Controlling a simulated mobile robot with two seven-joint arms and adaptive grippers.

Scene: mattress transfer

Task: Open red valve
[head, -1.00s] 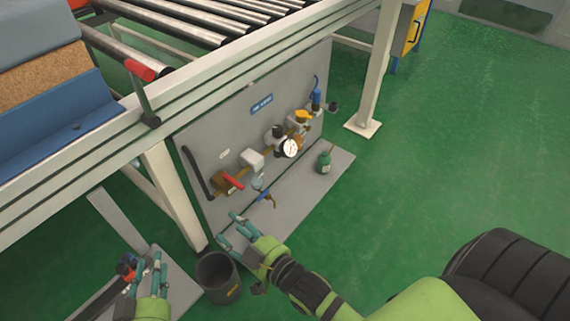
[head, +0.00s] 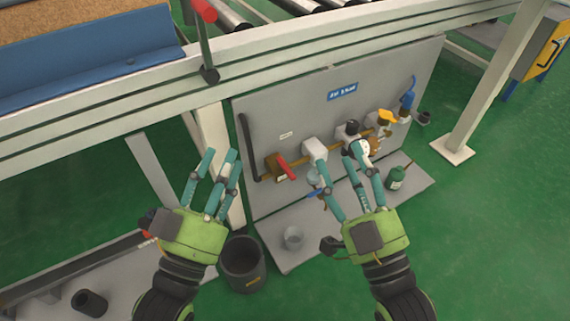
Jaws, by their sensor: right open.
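The red valve handle (head: 286,167) slants across a brass body at the left end of the pipe row on the upright grey panel (head: 275,115). My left gripper (head: 217,165) has its teal fingers spread and empty. It appears left of the red handle, in front of the white frame leg. My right gripper (head: 342,168) is open and appears right of the red handle, in front of the pipe row. Its fingers partly hide the gauge (head: 362,147) and the fittings behind. Neither gripper touches the red handle.
A blue valve handle (head: 408,97) and a yellow one (head: 386,117) sit further right. The frame beam (head: 330,50) runs above the panel.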

